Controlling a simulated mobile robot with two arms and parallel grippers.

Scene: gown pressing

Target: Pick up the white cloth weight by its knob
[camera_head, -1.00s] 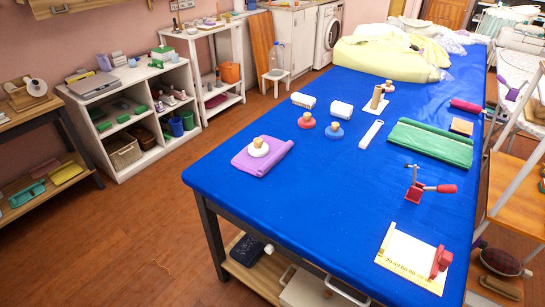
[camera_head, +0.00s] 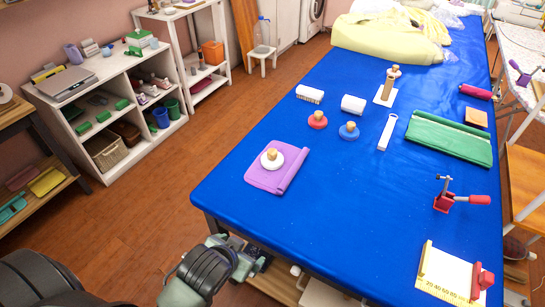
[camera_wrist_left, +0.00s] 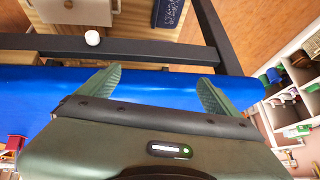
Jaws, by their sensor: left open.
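The white cloth weight (camera_head: 272,160) is a round white disc with a wooden knob (camera_head: 271,153) on top. It sits upright on the folded purple cloth (camera_head: 266,180) at the near left part of the blue table. My left gripper (camera_head: 243,262) is low at the table's near left edge, well apart from the weight. In the left wrist view, its two green fingers (camera_wrist_left: 158,88) are spread and empty, with the table edge between them. The weight does not show in that view. My right gripper is not in view.
A green cloth (camera_head: 449,138) and a red-handled clamp (camera_head: 461,197) lie to the right.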

